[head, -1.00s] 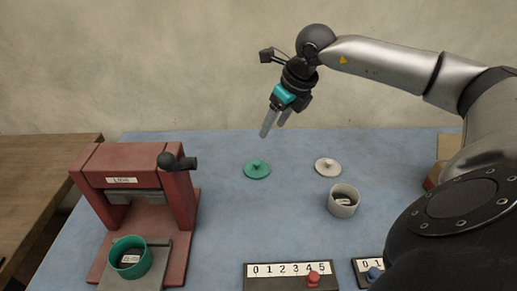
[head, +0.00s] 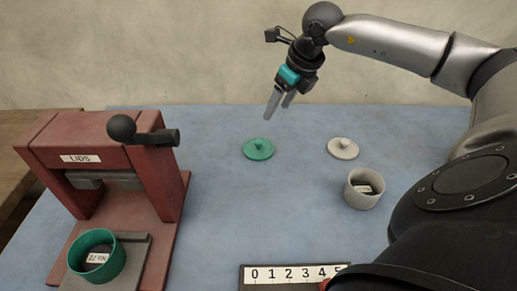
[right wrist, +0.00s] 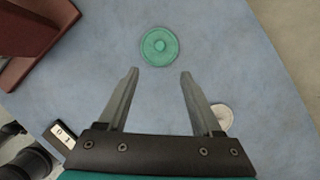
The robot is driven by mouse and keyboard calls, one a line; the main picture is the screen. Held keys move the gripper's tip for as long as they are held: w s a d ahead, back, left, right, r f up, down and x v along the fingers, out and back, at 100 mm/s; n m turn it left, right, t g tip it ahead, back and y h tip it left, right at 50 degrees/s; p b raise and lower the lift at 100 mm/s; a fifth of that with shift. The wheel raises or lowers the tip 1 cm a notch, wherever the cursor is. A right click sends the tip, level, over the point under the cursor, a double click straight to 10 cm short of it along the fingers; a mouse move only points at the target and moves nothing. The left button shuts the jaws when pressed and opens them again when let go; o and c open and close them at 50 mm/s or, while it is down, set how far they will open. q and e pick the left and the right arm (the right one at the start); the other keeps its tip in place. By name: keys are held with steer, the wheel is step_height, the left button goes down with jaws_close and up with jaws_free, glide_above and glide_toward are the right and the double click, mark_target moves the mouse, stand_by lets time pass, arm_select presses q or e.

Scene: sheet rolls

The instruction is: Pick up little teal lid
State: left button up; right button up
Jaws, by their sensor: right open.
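The little teal lid (head: 258,149), a flat disc with a small knob, lies on the blue table. It also shows in the right wrist view (right wrist: 159,46), beyond and between my fingertips. My right gripper (head: 277,106) is open and empty, above the table and apart from the lid. In the right wrist view its two fingers (right wrist: 158,74) stand wide apart. My left gripper is not in view.
A red press labelled LIDS (head: 105,165) with a black-knobbed lever stands left, a teal cup (head: 97,256) on its base. Right are a white lid (head: 343,148) and a grey-white cup (head: 364,188). A numbered strip (head: 290,275) lies in front.

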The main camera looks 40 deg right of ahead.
steer(key=b, duration=0.2)
glide_toward(259, 141)
steer(key=shift+x, duration=1.15)
steer(key=shift+w+a+f, duration=0.1)
steer(key=shift+w+f, duration=0.05)
steer(key=shift+f, duration=0.4)
steer(key=shift+w+f, duration=0.1)
steer(key=shift+f, duration=0.2)
steer(key=b+x, duration=0.1)
steer(key=x, duration=0.2)
steer(key=shift+w+a+f, duration=0.1)
steer(key=shift+w+f, duration=0.1)
steer(key=shift+f, duration=0.1)
steer(key=shift+w+f, duration=0.1)
steer(key=shift+f, duration=0.15)
steer(key=c, duration=0.6)
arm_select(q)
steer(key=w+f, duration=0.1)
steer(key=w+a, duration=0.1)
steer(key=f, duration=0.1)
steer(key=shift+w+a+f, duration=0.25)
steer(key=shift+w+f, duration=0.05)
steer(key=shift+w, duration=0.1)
arm_select(e)
jaws_close()
